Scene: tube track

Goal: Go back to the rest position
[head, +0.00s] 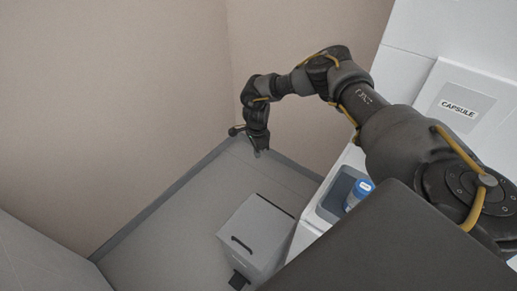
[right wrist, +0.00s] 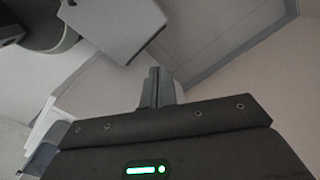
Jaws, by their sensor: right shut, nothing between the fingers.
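My right arm reaches out from the right of the head view and bends down at the wrist. My right gripper (head: 259,152) hangs in free air in front of the far wall corner. In the right wrist view the two fingers (right wrist: 160,82) are together, with nothing between them. My left gripper is not in view.
A white station with a CAPSULE label (head: 459,107) stands at the right. A blue-capped container (head: 359,190) sits in its recessed tray (head: 328,205). A grey box bin (head: 255,235) stands on the floor beside it.

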